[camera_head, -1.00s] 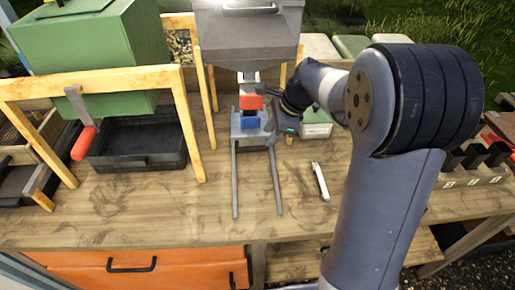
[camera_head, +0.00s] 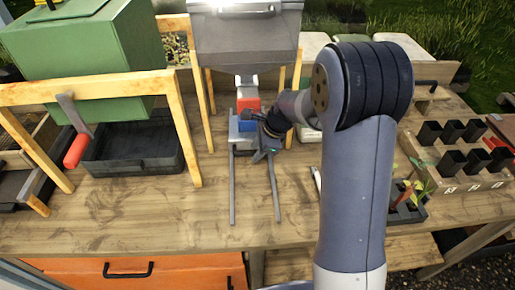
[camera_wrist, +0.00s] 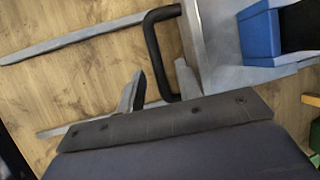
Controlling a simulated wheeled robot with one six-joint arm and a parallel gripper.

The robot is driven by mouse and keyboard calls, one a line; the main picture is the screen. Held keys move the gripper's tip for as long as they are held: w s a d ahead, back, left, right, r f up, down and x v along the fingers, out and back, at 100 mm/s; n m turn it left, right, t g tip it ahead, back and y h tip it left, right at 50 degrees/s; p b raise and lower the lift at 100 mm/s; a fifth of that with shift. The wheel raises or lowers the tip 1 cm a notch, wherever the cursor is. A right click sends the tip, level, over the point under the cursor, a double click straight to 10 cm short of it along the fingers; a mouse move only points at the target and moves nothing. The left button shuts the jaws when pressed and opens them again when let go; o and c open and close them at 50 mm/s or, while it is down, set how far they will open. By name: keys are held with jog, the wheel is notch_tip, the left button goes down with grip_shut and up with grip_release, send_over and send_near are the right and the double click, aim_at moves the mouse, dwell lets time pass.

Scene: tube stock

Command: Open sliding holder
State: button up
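The sliding holder is a grey metal plate (camera_wrist: 212,45) with a blue cup (camera_wrist: 258,35) on it and a black U-shaped handle (camera_wrist: 152,45) at its front. In the head view the blue cup (camera_head: 246,125) sits beneath the red outlet of a grey hopper, at the back of two grey rails (camera_head: 233,190). My gripper (camera_wrist: 160,88) is open, with its two fingers apart and the near end of the handle between them. I cannot tell whether either finger touches it. In the head view my gripper (camera_head: 263,153) is over the rails, just in front of the plate, partly hiding it.
The grey hopper (camera_head: 245,40) stands over the holder. A green bin on a wooden frame (camera_head: 90,95) with a red-handled lever (camera_head: 76,150) is at the left. Black pots (camera_head: 455,160) stand at the right. The bench (camera_head: 150,215) in front of the rails is clear.

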grip_shut()
dwell(0.3)
